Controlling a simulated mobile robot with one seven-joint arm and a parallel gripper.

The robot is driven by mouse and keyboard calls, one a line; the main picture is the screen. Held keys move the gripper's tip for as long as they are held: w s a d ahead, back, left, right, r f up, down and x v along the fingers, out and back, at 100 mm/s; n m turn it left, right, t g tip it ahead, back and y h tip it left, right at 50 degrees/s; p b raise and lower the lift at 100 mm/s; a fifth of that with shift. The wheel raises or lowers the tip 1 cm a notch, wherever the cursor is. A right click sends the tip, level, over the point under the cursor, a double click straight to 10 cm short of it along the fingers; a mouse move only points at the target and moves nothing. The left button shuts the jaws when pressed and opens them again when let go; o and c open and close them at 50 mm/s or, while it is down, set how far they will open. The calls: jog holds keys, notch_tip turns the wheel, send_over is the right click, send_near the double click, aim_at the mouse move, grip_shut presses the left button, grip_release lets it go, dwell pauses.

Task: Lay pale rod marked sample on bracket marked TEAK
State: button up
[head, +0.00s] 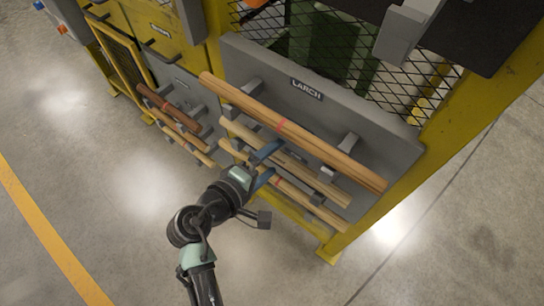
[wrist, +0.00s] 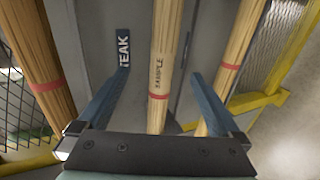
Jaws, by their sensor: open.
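The pale rod marked SAMPLE (wrist: 158,75) runs between the two fingers of my gripper (wrist: 160,105); its mark faces the wrist camera. The fingers are open, with a gap on each side of the rod. In the head view the rod (head: 318,178) lies in the middle row of the grey board, between two other rods, and my gripper (head: 264,163) straddles it. The TEAK label (wrist: 123,48) is on the board just left of the rod in the wrist view. The rod's contact with its bracket is hidden.
A red-banded rod (head: 330,152) lies above, under the LARCH label (head: 307,89). Another red-banded rod (head: 305,202) lies below. Both are close to my fingers. A second board with several rods (head: 172,108) is at the left. The floor (head: 100,220) is clear.

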jog(key=p+v, duration=0.1)
jog(key=v, duration=1.1)
jog(key=shift+s+a, duration=0.3)
jog(key=shift+r+p, duration=0.1)
jog(key=shift+p, duration=0.2)
jog(key=p+v, duration=0.5)
jog(key=v, duration=0.4)
dwell(0.4)
jog(key=shift+s, duration=0.1)
dwell(0.5)
